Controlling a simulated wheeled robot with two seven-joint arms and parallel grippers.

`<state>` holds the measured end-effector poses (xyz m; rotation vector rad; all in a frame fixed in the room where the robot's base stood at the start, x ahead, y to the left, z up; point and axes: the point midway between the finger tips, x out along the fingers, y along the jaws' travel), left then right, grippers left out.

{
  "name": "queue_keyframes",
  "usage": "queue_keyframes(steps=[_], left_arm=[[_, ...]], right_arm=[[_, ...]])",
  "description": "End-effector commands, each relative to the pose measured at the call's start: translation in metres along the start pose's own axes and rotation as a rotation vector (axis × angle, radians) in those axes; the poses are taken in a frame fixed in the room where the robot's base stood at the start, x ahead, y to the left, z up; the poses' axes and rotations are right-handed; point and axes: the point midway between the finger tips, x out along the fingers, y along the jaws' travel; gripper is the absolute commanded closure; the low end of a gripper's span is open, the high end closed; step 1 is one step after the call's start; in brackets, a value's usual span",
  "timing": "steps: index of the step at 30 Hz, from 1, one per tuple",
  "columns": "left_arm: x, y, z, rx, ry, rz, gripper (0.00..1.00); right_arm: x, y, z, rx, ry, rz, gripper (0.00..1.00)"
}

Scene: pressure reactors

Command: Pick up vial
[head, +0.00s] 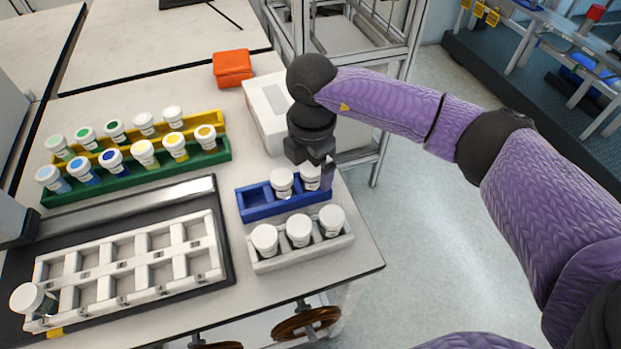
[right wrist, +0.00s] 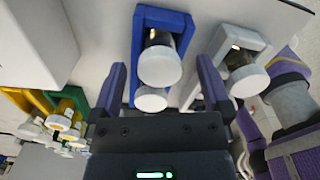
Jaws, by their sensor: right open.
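My right gripper (head: 316,172) is open, pointing down over the right end of the blue rack (head: 250,213). A white-capped vial (head: 311,181) in the rack's right slot is partly hidden by it. Another white-capped vial (head: 282,182) stands in the middle slot; the left slot is empty. In the right wrist view, my right gripper (right wrist: 163,82) has its fingers apart, with a near white cap (right wrist: 160,66) and a smaller cap (right wrist: 150,99) showing between them. I cannot tell whether a finger touches a vial. My left gripper is not in view.
A white rack (head: 297,260) with three white-capped vials sits just in front. Left are a green rack (head: 135,180) and yellow rack (head: 208,119) with several colour-capped vials. A white box (head: 266,110) and orange box (head: 232,67) stand behind.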

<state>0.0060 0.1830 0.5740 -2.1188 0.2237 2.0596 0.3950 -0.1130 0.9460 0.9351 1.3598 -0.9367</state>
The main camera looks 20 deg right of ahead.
Motion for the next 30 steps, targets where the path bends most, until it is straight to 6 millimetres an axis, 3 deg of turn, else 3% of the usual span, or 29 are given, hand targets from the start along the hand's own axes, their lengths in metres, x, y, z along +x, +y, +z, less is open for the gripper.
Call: queue_keyframes(steps=[2,7,8,21,27,30], left_arm=[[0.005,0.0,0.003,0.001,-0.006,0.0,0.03],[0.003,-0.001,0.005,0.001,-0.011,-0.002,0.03],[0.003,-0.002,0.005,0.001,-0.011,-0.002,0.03],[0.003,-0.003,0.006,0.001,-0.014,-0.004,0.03],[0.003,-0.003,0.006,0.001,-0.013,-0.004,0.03],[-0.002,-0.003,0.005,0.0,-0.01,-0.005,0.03]], right_arm=[[0.013,0.0,0.0,0.0,0.002,-0.001,0.02],[0.012,0.0,0.0,0.0,0.001,0.001,0.02],[0.012,0.0,0.0,0.0,0.001,0.001,0.06],[0.011,0.0,0.0,0.0,0.001,0.001,0.99],[0.011,0.0,0.0,0.0,0.001,0.001,1.0],[-0.003,0.001,0.0,0.0,0.0,0.004,1.0]])
